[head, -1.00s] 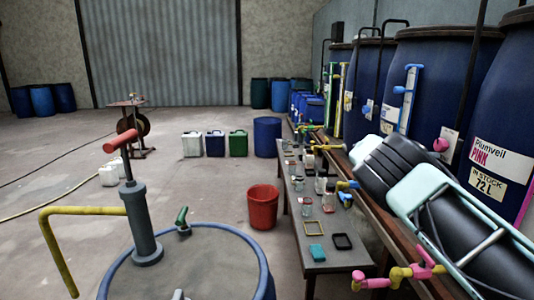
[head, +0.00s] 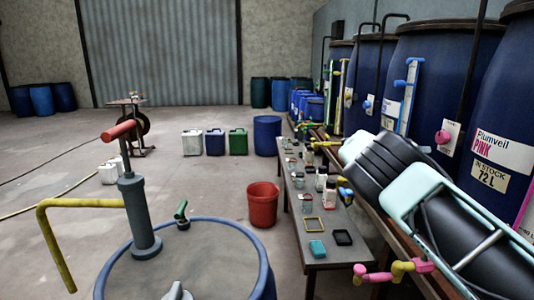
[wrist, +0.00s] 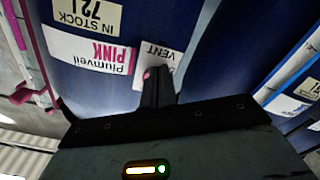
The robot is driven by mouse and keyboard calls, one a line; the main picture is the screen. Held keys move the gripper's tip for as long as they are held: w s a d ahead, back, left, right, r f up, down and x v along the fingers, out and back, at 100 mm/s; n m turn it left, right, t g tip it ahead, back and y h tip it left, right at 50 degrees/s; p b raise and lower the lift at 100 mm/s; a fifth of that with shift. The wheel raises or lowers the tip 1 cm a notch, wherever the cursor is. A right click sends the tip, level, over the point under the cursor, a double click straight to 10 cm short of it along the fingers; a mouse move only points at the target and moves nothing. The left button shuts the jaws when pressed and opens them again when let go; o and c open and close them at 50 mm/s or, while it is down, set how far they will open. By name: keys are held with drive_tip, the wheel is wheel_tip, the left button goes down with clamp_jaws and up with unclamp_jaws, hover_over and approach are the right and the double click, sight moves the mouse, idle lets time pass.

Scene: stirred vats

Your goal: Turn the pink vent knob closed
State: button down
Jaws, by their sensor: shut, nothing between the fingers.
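The pink vent knob (head: 442,136) sits on a white label on the blue Plumveil drum (head: 478,120) at the right of the head view. In the wrist view, the picture is upside down and the knob (wrist: 147,74) shows as a small pink edge by the white VENT label (wrist: 150,58). My gripper (wrist: 160,72) is shut and empty, with its dark fingers in front of the label and part of the knob. Whether they touch the knob I cannot tell. In the head view my arm hides the fingers.
Neighbouring blue drums (head: 370,80) carry sight tubes and dark pipes. A low bench (head: 330,250) with small jars and frames stands below them. A pink and yellow tap (head: 395,270) is under my arm. A red bucket (head: 263,205) stands on open floor.

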sight(442, 138)
drive_tip(key=shift+s+a, duration=0.1)
drive_tip(key=shift+a, duration=1.1)
drive_tip(key=s+n+t+p, duration=0.1)
drive_tip(key=n+p, duration=0.2)
drive_tip(key=p, duration=0.4)
drive_tip(key=s+r+n+t+p, duration=0.1)
drive_tip(key=n+p, duration=0.1)
drive_tip(key=p, duration=0.5)
drive_tip(key=s+r+n+t+p, duration=0.1)
drive_tip(key=n+t+p, duration=0.1)
drive_tip(key=p, duration=0.6)
drive_tip(key=shift+s+a+r+n+h, duration=0.1)
drive_tip(key=shift+s+a+n+h, duration=0.25)
drive_tip(key=shift+n, duration=0.45)
drive_tip(key=d, duration=0.7)
drive_tip(key=shift+w, duration=0.2)
